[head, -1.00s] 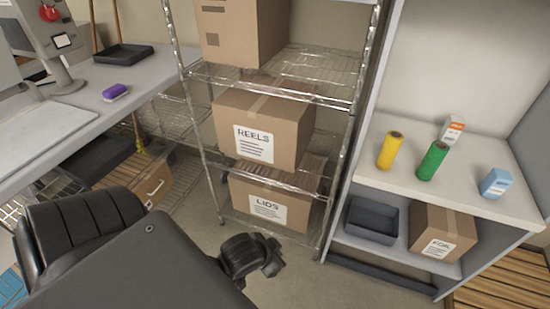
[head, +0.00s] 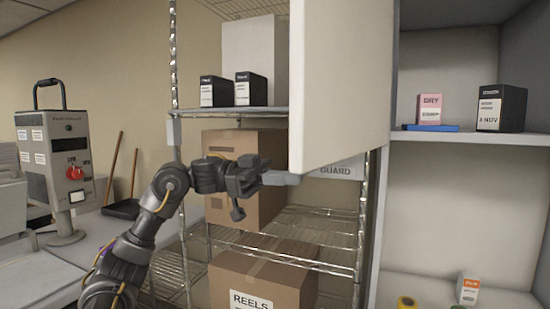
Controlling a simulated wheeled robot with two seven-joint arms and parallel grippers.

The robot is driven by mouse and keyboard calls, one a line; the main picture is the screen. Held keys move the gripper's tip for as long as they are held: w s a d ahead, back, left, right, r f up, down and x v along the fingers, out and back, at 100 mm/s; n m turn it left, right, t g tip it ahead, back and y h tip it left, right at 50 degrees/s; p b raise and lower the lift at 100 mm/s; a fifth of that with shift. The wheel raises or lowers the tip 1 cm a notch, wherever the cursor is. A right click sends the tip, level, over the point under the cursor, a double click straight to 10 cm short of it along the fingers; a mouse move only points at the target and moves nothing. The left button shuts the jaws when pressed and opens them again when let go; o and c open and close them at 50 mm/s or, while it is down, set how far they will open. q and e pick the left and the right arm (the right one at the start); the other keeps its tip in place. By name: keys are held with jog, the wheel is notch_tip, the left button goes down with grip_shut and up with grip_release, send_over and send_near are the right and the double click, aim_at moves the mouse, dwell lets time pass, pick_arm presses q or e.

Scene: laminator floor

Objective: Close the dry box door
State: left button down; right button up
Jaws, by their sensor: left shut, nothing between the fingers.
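The dry box door (head: 345,75) is a pale upright panel in the upper middle of the head view. It stands open, out from the left side of the open cabinet (head: 440,170). Its top is cut off by the picture edge. My left gripper (head: 290,179) is shut and empty, at the lower left corner of the door. Its fingers point right, toward the door's bottom edge. I cannot tell whether they touch it. My right gripper is not in view.
Behind my left arm is a wire rack (head: 310,230) with cartons, including a REELS carton (head: 265,280). A grey control unit (head: 60,150) stands on the bench at left. The cabinet shelves hold a pink box (head: 429,108), a black box (head: 501,108) and a blue item (head: 431,128).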

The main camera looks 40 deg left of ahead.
pick_arm(q)
jog(key=s+a+r+g, duration=0.2)
jog(key=s+a+r, duration=0.15)
jog(key=s, duration=0.35)
jog(key=s+a+r+g, duration=0.2)
jog(key=s+a+r, duration=0.1)
jog(key=s+r, duration=0.3)
jog(key=d+f+p, duration=0.1)
jog(key=d+p, duration=0.2)
jog(key=d, duration=1.1)
jog(key=shift+w+d+f+m, duration=0.2)
jog(key=shift+w+d+m, duration=0.05)
jog(key=shift+w+m, duration=0.15)
